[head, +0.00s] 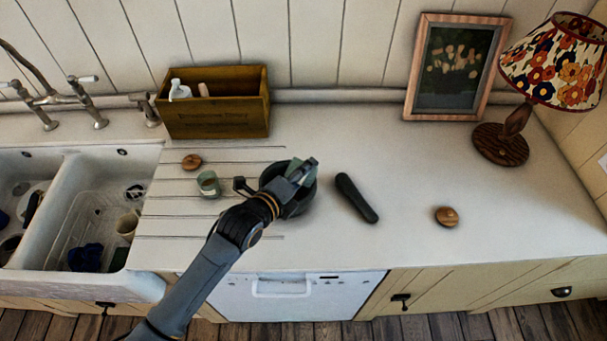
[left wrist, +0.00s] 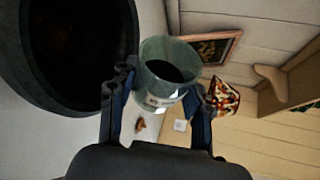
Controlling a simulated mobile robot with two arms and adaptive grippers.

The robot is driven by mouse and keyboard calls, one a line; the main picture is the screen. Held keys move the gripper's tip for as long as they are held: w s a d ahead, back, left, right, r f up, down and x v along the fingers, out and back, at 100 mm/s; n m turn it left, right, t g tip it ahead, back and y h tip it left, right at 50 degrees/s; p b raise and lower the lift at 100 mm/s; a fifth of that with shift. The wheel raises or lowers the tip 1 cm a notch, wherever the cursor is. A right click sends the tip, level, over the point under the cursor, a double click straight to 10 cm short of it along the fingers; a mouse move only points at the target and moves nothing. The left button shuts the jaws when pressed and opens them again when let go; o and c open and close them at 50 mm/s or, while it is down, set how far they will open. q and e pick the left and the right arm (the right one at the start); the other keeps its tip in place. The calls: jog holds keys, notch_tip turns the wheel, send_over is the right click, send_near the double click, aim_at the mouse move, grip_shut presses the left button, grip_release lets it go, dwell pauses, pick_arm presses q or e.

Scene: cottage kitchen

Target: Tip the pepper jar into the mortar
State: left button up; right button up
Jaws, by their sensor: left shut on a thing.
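The pepper jar (left wrist: 165,92) is a small clear greenish glass with a pale label and dark contents inside. My left gripper (head: 301,172) is shut on the jar, with one finger on each side of it in the left wrist view (left wrist: 160,105). The mortar (head: 292,206) is a dark round bowl on the counter, partly hidden under my left gripper. In the left wrist view the mortar (left wrist: 128,45) fills the upper left, close beside the jar. I cannot tell the jar's exact tilt, and no falling pepper shows. My right gripper is not in view.
A dark pestle (head: 356,198) lies right of the mortar. Another glass jar (head: 208,184) and a wooden lid (head: 192,161) stand to its left. A second wooden lid (head: 446,217) lies right. A wooden box (head: 215,115), picture frame (head: 410,75) and lamp (head: 515,120) line the back.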

pick_arm(q)
jog(key=shift+d, duration=0.1)
jog(key=shift+f+n+b, duration=0.1)
jog(key=shift+n+b, duration=0.2)
jog(key=shift+b, duration=0.25)
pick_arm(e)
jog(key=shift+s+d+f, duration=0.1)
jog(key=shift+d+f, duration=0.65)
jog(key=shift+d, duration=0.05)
pick_arm(q)
jog(key=shift+n+h+b, duration=0.3)
jog(key=shift+h+b, duration=0.1)
jog(key=shift+b, duration=0.05)
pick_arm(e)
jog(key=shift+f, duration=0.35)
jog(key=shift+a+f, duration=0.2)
pick_arm(q)
jog(key=shift+b, duration=0.45)
jog(key=shift+f, duration=0.1)
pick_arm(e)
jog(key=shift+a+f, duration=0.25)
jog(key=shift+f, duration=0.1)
pick_arm(q)
jog(key=shift+a+f+n+h+b, duration=0.1)
jog(key=shift+a+n+h+b, duration=0.15)
jog(key=shift+n+h+b, duration=0.5)
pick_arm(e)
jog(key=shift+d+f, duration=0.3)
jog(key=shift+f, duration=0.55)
